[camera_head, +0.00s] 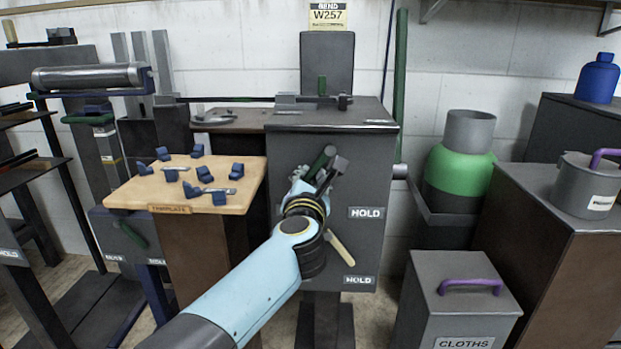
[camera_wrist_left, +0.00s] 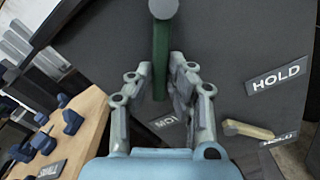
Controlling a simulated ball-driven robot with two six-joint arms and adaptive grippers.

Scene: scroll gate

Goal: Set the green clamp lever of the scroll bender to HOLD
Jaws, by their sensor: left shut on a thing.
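The scroll bender (camera_head: 287,160) is a dark grey cabinet in the middle of the head view. A green lever (camera_head: 322,158) with a grey round end is on its front face; it also shows in the left wrist view (camera_wrist_left: 160,50). My left gripper (camera_head: 314,182) is shut on this lever, with a finger on each side in the left wrist view (camera_wrist_left: 155,80). A HOLD plate (camera_head: 366,212) is to the right of the gripper. Another plate (camera_wrist_left: 167,120) is partly hidden behind the fingers. My right gripper is out of view.
A cream lever (camera_head: 340,248) and a lower HOLD plate (camera_head: 358,280) are below on the cabinet front. A wooden template board (camera_head: 232,205) with blue blocks is close on the left. A grey CLOTHS bin (camera_head: 425,300) stands at the lower right.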

